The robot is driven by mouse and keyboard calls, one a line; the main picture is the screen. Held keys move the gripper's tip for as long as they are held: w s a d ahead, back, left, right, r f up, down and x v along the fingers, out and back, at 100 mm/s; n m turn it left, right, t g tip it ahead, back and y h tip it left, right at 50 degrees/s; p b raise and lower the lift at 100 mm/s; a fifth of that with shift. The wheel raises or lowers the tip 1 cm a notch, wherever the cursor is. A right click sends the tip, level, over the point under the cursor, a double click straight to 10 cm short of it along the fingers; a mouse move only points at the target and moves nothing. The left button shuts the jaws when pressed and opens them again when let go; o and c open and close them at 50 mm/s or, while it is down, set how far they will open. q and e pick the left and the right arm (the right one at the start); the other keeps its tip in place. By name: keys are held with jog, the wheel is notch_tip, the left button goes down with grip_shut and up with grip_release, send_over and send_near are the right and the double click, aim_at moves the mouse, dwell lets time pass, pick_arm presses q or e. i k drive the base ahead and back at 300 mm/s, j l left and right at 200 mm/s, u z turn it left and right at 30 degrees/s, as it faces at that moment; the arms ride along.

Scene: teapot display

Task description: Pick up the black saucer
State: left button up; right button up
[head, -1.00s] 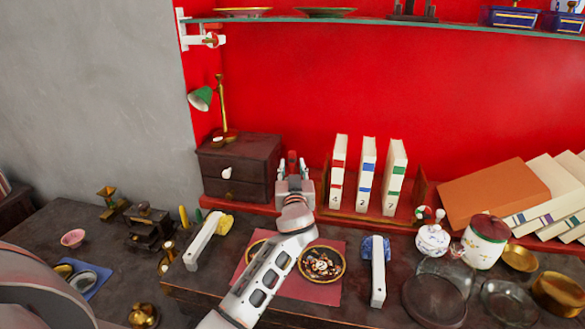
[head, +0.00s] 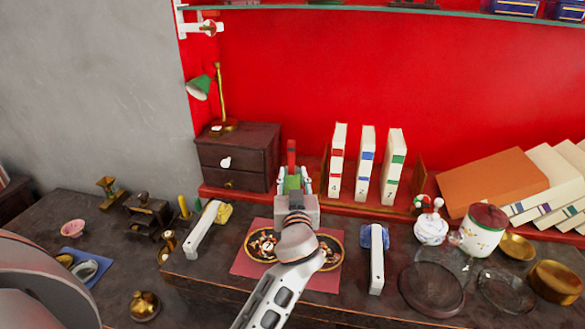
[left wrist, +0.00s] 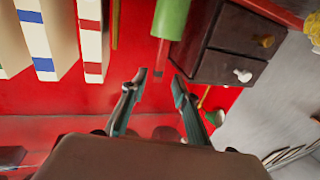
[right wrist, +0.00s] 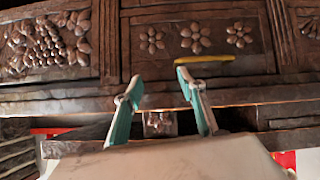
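Two black saucers with gold rims and a floral pattern lie on a pink mat (head: 290,285) on the dark table; which one is meant I cannot tell. The left saucer (head: 262,245) shows mostly clear in the head view. The right saucer (head: 332,250) is partly hidden by my left arm. My left gripper (head: 293,180) is open and empty, beyond the saucers near the red wall ledge. In the left wrist view its fingers (left wrist: 158,77) are apart, with a green cylinder (left wrist: 171,18) beyond them. My right gripper (right wrist: 158,82) is open and empty, facing carved dark wood.
A drawer box (head: 238,158) stands left of my left gripper, and upright books (head: 367,165) stand right of it. White bar-shaped objects (head: 203,230) (head: 377,270) flank the mat. Dark and glass plates (head: 432,289), a lidded jar (head: 482,230) and brass bowls crowd the right.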

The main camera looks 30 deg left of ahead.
aim_at(260, 246)
jog(key=k+l, duration=0.75)
jog(key=k, duration=0.1)
